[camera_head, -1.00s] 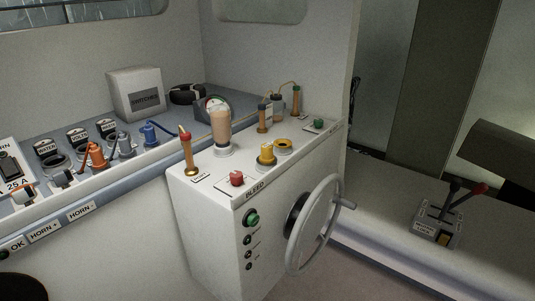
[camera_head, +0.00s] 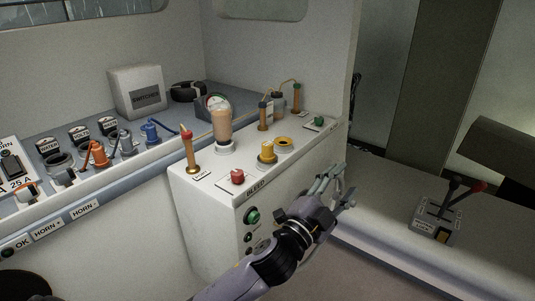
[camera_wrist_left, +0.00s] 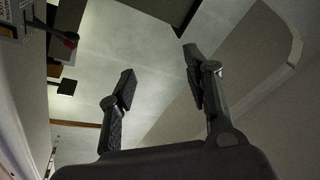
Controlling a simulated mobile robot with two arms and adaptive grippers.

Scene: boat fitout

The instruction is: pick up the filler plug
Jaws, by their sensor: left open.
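A yellow plug with a raised grip, apparently the filler plug (camera_head: 267,153), stands on the white console top. A yellow ring (camera_head: 284,144) lies just right of it and behind. My left gripper (camera_head: 338,184) is in front of the console's right side, lower than its top and to the right of the plug, apart from it. In the left wrist view its two fingers (camera_wrist_left: 158,76) are spread with nothing between them. The plug does not show in that view. My right gripper is not in view.
A throttle box (camera_head: 435,224) sits at right. The air above the plug is clear.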

